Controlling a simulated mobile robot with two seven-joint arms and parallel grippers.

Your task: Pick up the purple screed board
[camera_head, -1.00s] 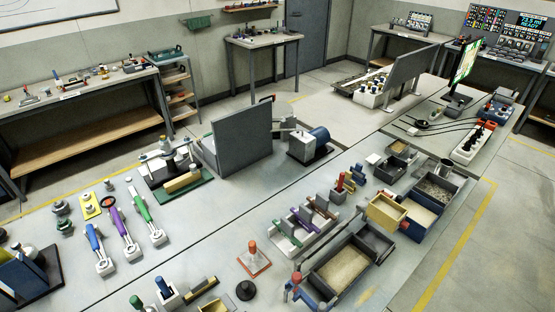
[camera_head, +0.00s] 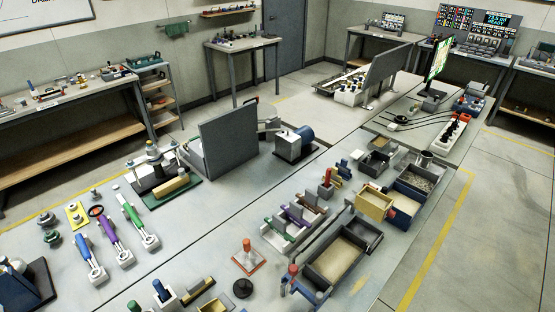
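A purple board (camera_head: 297,217), likely the screed board, sits in a pale rack (camera_head: 272,238) on the near table, right of centre. A green board (camera_head: 280,229) and a dark red-brown board (camera_head: 316,208) stand in the same rack on either side of it. A separate purple-handled tool (camera_head: 114,236) lies at the left, between a blue-handled tool (camera_head: 88,258) and a green-handled tool (camera_head: 137,220). Neither of my grippers is in view.
Grey trays (camera_head: 313,269) and a tan box (camera_head: 374,201) stand right of the rack. A grey upright panel (camera_head: 228,142) rises behind. Open floor (camera_head: 500,220) lies to the right.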

